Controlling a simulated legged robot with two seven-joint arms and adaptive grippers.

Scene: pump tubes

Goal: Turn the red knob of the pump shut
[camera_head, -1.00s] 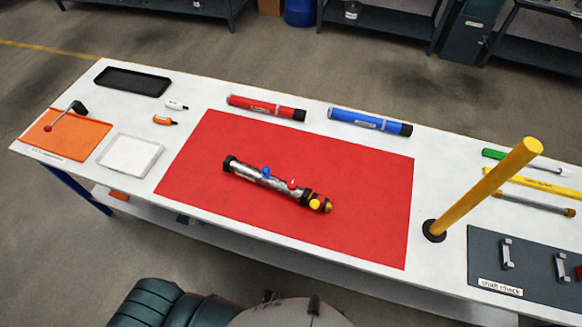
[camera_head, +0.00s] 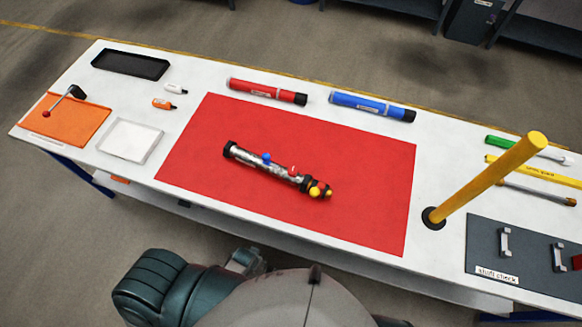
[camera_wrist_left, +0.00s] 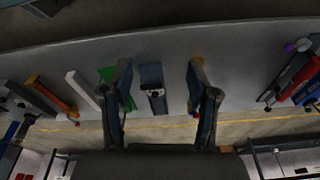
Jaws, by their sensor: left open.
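The pump (camera_head: 281,174) is a metallic tube lying slantwise on the red mat (camera_head: 215,130). Its black end is at the left and its yellow parts (camera_head: 314,191) are at the right. The small red knob (camera_head: 292,170) stands on its upper side, right of a blue knob (camera_head: 266,158). Nothing touches the pump. In the left wrist view my left gripper (camera_wrist_left: 160,68) is open, with two fingers apart and empty. In the head view its fingers cannot be made out; my teal arm part is at the bottom, short of the table. My right gripper is not in view.
A red tube (camera_head: 266,91) and a blue tube (camera_head: 372,107) lie behind the mat. A yellow post (camera_head: 487,180) rises at the right, near a grey board (camera_head: 525,250). A white tray (camera_head: 130,140) and an orange plate (camera_head: 75,124) are at the left. The mat around the pump is clear.

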